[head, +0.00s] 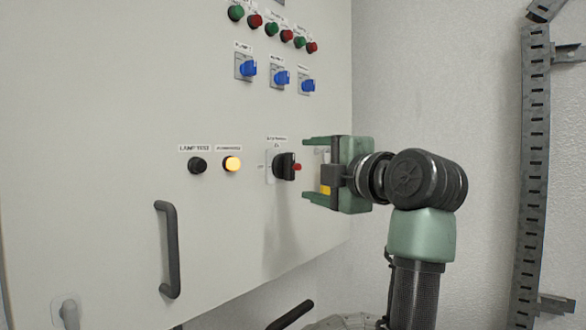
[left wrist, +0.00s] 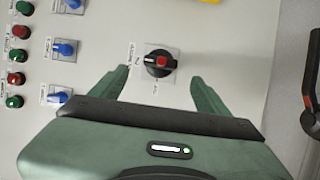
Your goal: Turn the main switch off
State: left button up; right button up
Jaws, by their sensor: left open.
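The main switch (head: 284,166) is a black rotary knob with a red part on a pale plate, on the cabinet front. In the head view its handle stands about upright, with small lettering above and to its left. In the left wrist view the switch (left wrist: 159,63) lies just beyond and between the fingertips, its white mark towards the picture's left. My left gripper (head: 307,168) is open and empty, to the right of the switch in the head view, fingers pointing at the panel, apart from the knob. It also shows in the left wrist view (left wrist: 158,76). My right gripper is out of view.
Left of the switch are a lit yellow lamp (head: 232,164) and a black button (head: 197,166). Blue selector switches (head: 282,77) and red and green buttons (head: 271,29) sit above. A dark handle (head: 168,250) sticks out at lower left. A perforated metal rail (head: 533,150) stands right.

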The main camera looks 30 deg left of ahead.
aim_at(295, 168)
pick_arm(q)
jog(key=p+x, duration=0.2)
jog(key=x, duration=0.5)
jog(key=shift+a+p, duration=0.1)
jog(key=shift+p, duration=0.3)
jog(key=shift+w+a, duration=0.25)
jog(key=shift+a, duration=0.05)
jog(key=shift+c, duration=0.3)
jog(key=c, duration=1.3)
jog(key=shift+f, duration=0.1)
